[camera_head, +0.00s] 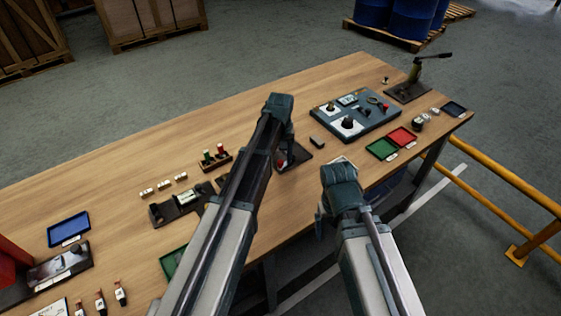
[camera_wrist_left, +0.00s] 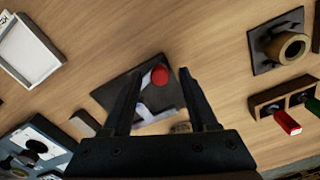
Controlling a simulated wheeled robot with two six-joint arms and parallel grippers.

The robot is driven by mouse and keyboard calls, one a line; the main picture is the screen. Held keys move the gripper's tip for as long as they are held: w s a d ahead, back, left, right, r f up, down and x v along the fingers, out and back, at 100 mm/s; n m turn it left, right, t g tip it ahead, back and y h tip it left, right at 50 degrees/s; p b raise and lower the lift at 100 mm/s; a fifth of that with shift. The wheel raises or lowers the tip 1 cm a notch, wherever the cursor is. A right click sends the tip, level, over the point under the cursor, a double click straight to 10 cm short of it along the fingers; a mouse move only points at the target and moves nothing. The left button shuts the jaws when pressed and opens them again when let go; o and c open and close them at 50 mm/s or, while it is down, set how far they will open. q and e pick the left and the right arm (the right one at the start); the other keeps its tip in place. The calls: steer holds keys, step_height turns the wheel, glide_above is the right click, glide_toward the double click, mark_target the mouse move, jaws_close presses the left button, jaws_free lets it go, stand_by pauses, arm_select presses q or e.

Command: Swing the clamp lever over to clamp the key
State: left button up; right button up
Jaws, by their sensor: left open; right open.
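The clamp fixture is a dark plate (camera_head: 305,154) near the middle of the table, partly hidden by my left arm in the head view. In the left wrist view its plate (camera_wrist_left: 118,90) shows between and behind my fingers. A red knob (camera_wrist_left: 159,75), seemingly the clamp lever's end, lies between the fingers, nearer the right one. A pale metal piece (camera_wrist_left: 155,104) lies below it; I cannot tell whether it is the key. My left gripper (camera_wrist_left: 160,88) is open above the fixture, with no clear contact. My right gripper (camera_head: 322,208) is open and empty near the front edge.
A rack with red and green pieces (camera_head: 215,157) stands to the left. A grey panel (camera_head: 377,122) and green (camera_head: 381,149) and red (camera_head: 402,137) trays are to the right.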

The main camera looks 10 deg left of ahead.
arm_select(q)
jaws_close()
stand_by(1.4)
